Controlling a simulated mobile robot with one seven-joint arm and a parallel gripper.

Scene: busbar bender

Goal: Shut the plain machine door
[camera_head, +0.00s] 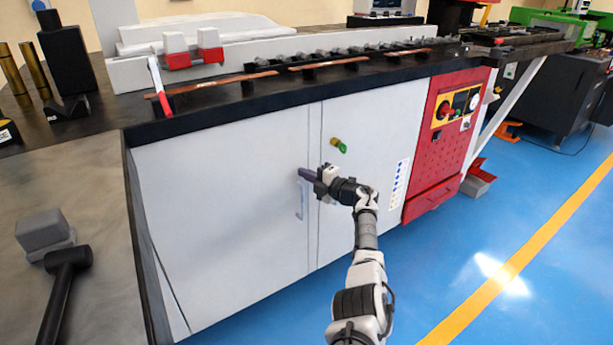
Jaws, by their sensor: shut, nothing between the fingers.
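The machine's white front has a plain left door panel (220,215) with a slim vertical handle (301,200) near its right edge. To its right is a second white panel (375,130) with a green and brass knob (339,145) and a strip of small labels. A narrow vertical strip lies between the panels. The left panel looks nearly flush with the front; I cannot tell if a small gap remains. My gripper (305,174) is shut and empty, its dark fingertips pointing left at the upper end of the handle. I cannot tell whether they touch the door. My wrist covers part of the right panel.
A red control panel (440,145) stands right of the white panels. Copper bars (325,66) lie along the dark machine top. A grey worktop (65,180) with a black mallet (65,270) is at left. The blue floor (530,250) at lower right is clear.

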